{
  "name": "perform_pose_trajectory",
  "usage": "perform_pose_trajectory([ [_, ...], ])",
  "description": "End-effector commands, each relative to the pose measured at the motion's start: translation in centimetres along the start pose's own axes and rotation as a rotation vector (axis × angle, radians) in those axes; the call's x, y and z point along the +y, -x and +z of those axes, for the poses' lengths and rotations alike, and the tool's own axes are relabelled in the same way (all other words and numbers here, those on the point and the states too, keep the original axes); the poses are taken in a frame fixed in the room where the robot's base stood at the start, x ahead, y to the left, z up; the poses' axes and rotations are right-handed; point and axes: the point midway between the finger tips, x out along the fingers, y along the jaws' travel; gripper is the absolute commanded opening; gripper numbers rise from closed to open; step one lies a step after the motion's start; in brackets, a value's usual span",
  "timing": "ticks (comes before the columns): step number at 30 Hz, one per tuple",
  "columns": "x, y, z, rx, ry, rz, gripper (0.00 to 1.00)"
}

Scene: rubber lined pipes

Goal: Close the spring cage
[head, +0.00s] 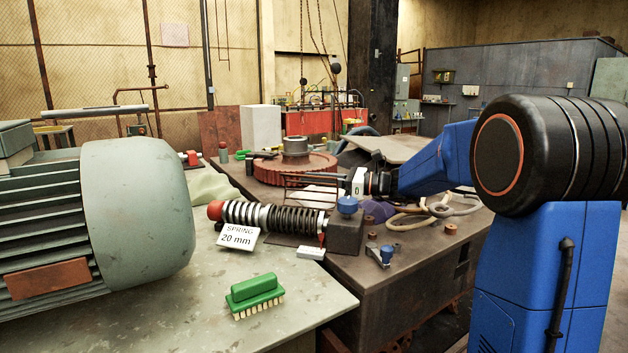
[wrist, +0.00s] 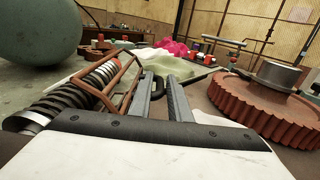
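The black coil spring (head: 275,218) lies on its side on the bench, with a red cap at its left end and a dark block at its right end. It also shows at the left of the wrist view (wrist: 75,95). The spring cage (wrist: 121,77), a frame of reddish-brown bars, stands open beside and above the spring; in the head view its thin bars (head: 305,176) are behind the spring. My gripper (wrist: 163,80) is just right of the cage in the wrist view. Its two grey fingers are apart, with no cage bar visible between them.
A large grey-green motor (head: 135,210) fills the left. A red toothed gear (head: 295,167) lies behind the cage. A "SPRING 20 mm" card (head: 238,236), a green brush (head: 255,292) and a blue-knobbed block (head: 346,230) are nearby. Pale cloth (wrist: 165,64) lies beyond the fingertips.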

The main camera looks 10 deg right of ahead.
Motion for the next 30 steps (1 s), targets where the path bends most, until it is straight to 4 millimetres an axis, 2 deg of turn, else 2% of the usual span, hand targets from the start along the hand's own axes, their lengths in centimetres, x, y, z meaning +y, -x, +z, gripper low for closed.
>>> perform_pose_trajectory([
  [7, 0.0, 0.0, 0.0, 0.0, 0.0, 0.0, 0.17],
  [8, 0.0, 0.0, 0.0, 0.0, 0.0, 0.0, 0.12],
  [9, 0.0, 0.0, 0.0, 0.0, 0.0, 0.0, 0.03],
  [10, 0.0, 0.0, 0.0, 0.0, 0.0, -0.001, 0.0],
  [20, 0.1, 0.0, 0.2, 0.0, 0.018, 0.0, 0.0],
  [30, 1.5, 0.0, 1.8, 0.0, 0.197, -0.001, 0.0],
])
